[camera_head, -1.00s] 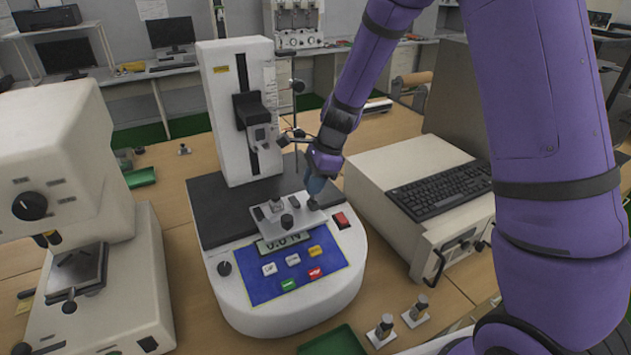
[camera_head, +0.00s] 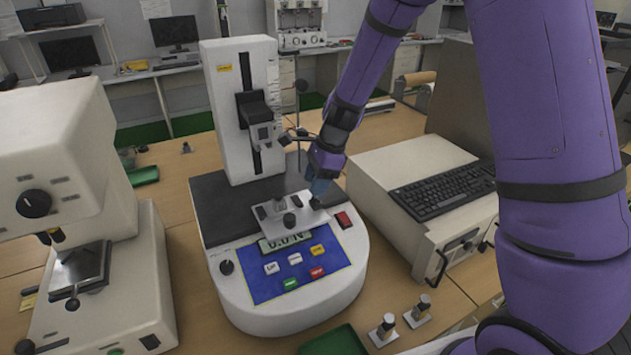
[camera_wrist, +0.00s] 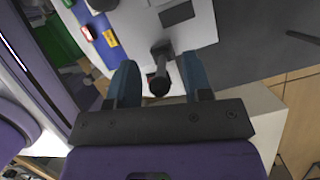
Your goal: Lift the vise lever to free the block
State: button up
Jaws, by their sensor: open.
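The vise is a light metal plate (camera_head: 268,227) with small dark knobs, on the front of the tester's black bed. A small grey block-like piece (camera_head: 281,203) stands on the plate; I cannot tell surely that it is the block. My gripper (camera_head: 318,195) points down at the plate's right end. In the wrist view my gripper (camera_wrist: 161,85) is open, with a blue finger on each side of a dark lever with a round black knob (camera_wrist: 158,87). The knob is between the fingertips, with gaps visible on both sides. The fingers partly hide the lever in the head view.
The white tester column (camera_head: 225,120) rises behind the vise, and its blue button panel (camera_head: 293,272) lies in front. A beige unit with a black keyboard (camera_head: 440,191) stands close at right. Another white instrument (camera_head: 60,190) stands at left. Two small metal fixtures (camera_head: 418,312) stand front right.

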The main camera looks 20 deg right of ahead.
jog(key=v, duration=1)
jog(key=shift+r, duration=0.2)
jog(key=shift+d+r, duration=0.1)
jog(key=shift+d, duration=0.05)
jog(key=s+d+r+n+t+h, duration=0.1)
jog(key=s+d+r+n+t, duration=0.3)
jog(key=s+r+n, duration=0.7)
jog(key=s+d+r+n+h, duration=0.1)
jog(key=s+d+r+n, duration=0.1)
jog(key=s, duration=0.7)
jog(key=s+d+r+n+t+h, duration=0.1)
jog(key=s+d+r+n, duration=0.1)
jog(key=s+n, duration=0.3)
jog(key=s+d, duration=0.1)
jog(key=s, duration=0.3)
jog(key=shift+d+r+h, duration=0.15)
jog(key=shift+d+h, duration=0.05)
jog(key=shift+h, duration=0.2)
